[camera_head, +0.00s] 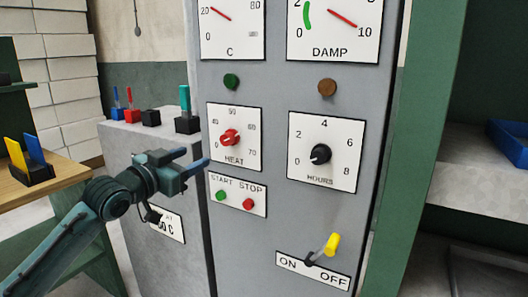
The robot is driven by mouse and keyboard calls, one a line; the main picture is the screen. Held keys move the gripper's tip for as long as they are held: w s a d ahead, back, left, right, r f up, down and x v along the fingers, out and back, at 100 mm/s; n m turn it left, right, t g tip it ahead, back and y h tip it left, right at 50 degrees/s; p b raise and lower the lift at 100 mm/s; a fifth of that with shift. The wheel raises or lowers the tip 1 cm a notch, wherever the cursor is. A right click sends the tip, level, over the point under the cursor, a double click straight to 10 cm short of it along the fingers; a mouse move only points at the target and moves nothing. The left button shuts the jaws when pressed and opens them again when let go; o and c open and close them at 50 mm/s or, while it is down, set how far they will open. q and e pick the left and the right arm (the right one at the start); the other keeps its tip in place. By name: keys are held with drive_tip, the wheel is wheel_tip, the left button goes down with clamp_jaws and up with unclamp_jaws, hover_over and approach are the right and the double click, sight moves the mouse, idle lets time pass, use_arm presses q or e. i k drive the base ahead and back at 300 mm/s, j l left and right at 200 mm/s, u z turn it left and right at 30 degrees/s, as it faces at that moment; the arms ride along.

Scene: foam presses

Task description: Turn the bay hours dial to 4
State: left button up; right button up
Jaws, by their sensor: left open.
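The hours dial (320,154) is a black knob on a white plate (346,175) marked 0, 2, 4, 6, 8, with 4 at the top. The plate is on the right side of the grey cabinet's front. The knob's pointer is small; it seems to lie toward the lower left, near 0, but I cannot be sure. My left gripper (196,159) is open and empty, left of the red heat dial (230,137) and well apart from the hours dial. Nothing hides the hours dial. My right gripper is not in view.
Below the heat dial is a plate with a green start button (220,196) and a red stop button (249,204). A yellow-handled lever (331,243) sticks out below the hours plate. A brown lamp (327,87) and gauges are above. A green post (425,150) stands at the right.

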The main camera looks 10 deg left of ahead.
sight(321, 153)
drive_tip(key=k+j, duration=0.25)
drive_tip(key=k, duration=0.2)
drive_tip(key=k+j, duration=0.25)
drive_tip(key=k, duration=0.25)
